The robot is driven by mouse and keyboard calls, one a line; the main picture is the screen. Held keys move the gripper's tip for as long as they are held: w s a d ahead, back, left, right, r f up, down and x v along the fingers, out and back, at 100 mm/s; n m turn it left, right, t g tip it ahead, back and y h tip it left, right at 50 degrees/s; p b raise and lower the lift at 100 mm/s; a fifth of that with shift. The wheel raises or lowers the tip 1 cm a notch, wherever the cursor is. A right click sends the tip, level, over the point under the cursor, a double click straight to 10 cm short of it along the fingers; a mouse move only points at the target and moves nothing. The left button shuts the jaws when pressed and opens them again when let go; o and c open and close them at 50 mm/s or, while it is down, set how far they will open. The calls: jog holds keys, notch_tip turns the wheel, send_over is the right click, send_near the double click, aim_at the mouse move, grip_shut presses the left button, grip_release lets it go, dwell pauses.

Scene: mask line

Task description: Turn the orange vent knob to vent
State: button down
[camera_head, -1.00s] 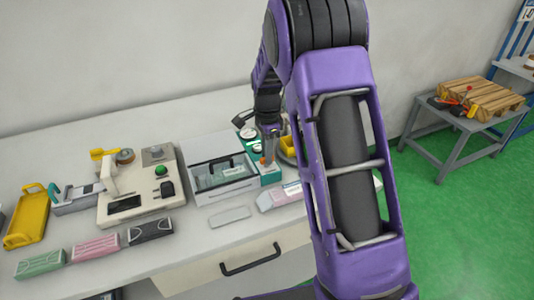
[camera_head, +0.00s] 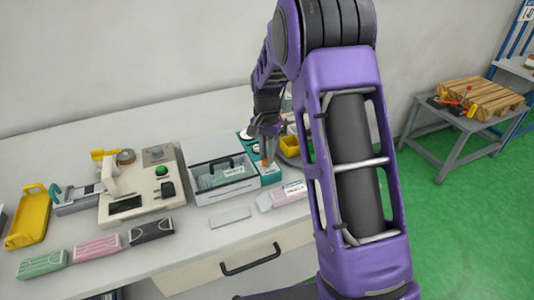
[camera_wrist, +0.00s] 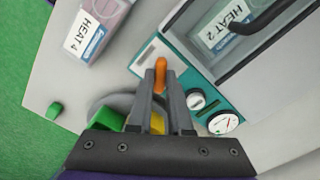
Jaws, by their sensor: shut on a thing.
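The orange vent knob (camera_wrist: 160,68) is on the teal panel (camera_wrist: 228,98) beside the lidded box. In the wrist view its bar points up the picture, between my fingertips. My gripper (camera_wrist: 161,76) is shut on the knob, one finger on each side. In the head view the orange knob (camera_head: 264,160) shows just below my gripper (camera_head: 267,150), at the right side of the box. The knob's markings are too small to read, and my fingers hide part of the panel.
The clear-lidded box (camera_head: 220,180) holds a pouch marked HEAT 2. A pouch marked HEAT 4 (camera_wrist: 97,28) lies near the panel. A round gauge (camera_wrist: 223,122) and a white dial (camera_wrist: 194,99) sit on the panel. A yellow bin (camera_head: 289,143) stands close behind my gripper.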

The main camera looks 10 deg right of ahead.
jog(key=n, duration=0.5)
jog(key=shift+n, duration=0.3)
jog(key=n, duration=0.4)
jog(key=shift+n+p, duration=0.4)
jog(key=c, duration=0.8)
grip_release()
jog(key=shift+c, duration=0.2)
jog(key=shift+r, duration=0.1)
notch_tip(320, 180, up, 17)
jog(key=p, duration=0.1)
jog(key=shift+r, duration=0.15)
